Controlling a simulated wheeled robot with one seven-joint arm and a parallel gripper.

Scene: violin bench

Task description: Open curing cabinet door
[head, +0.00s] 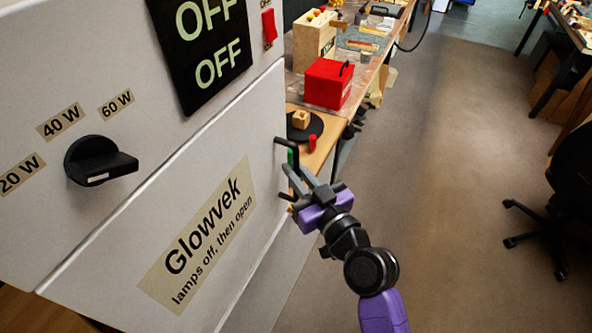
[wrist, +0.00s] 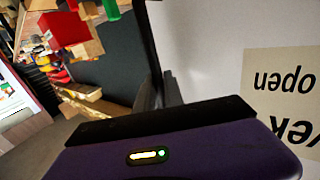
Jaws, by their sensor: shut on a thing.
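The curing cabinet door (head: 225,215) is a white panel with a label reading "Glowvek lamps off, then open". It looks flush with the cabinet front, and its label shows upside down in the wrist view (wrist: 285,85). A black bar handle (head: 284,141) stands out at the door's right edge. My purple gripper (head: 293,178) is shut on the handle's lower part; the fingers hide the exact contact. In the wrist view my gripper's body fills the bottom. Above the door, a black display (head: 205,45) reads "OFF" twice.
A black knob (head: 98,162) sits among watt labels, and a red switch (head: 269,27) is at upper right. Behind the cabinet, a bench holds a red box (head: 328,84), a wooden block on a black disc (head: 305,127) and a red cylinder (head: 312,142). Open floor (head: 440,200) lies to the right, before an office chair (head: 570,200).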

